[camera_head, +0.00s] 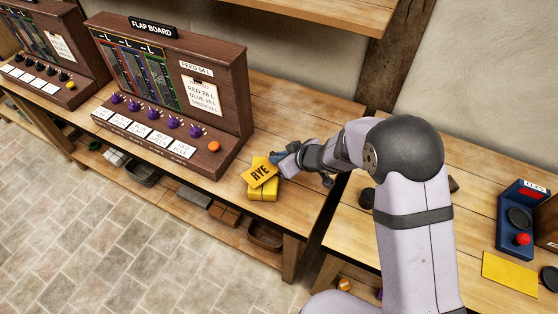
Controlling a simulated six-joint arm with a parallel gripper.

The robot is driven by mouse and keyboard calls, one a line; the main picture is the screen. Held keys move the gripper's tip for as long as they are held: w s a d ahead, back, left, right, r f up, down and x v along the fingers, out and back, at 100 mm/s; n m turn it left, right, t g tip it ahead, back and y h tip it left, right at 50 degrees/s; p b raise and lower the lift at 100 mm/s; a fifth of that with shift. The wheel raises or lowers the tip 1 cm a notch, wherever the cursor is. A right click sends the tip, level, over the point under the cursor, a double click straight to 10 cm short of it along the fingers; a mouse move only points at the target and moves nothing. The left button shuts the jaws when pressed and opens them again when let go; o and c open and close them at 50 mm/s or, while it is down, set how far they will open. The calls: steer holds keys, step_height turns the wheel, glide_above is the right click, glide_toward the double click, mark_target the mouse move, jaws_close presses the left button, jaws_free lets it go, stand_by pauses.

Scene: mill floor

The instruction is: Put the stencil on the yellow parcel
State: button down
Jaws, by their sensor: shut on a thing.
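The stencil (260,174) is a flat yellow-orange plate with the dark letters RYE. My gripper (280,161) is shut on it at its right side and holds it tilted. The yellow parcel (263,193) is a small box on the wooden bench, just under the stencil. The stencil covers part of the parcel's top in this view. I cannot tell whether the stencil touches the parcel. The fingertips are small and partly hidden behind the stencil.
The brown flap board (215,108) with purple knobs and an orange button stands left of the parcel. The bench top (290,222) is bare to the right of the parcel. A yellow sheet (510,272) and a blue device (519,215) with a red button are on the right bench.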

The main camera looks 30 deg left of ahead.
steer(key=shift+f, duration=0.65)
steer(key=shift+f, duration=0.1)
steer(key=shift+f, duration=0.15)
steer(key=c, duration=1.8)
jaws_free()
steer(key=shift+o, duration=0.2)
steer(key=shift+r, duration=0.3)
steer(key=v, duration=1.2)
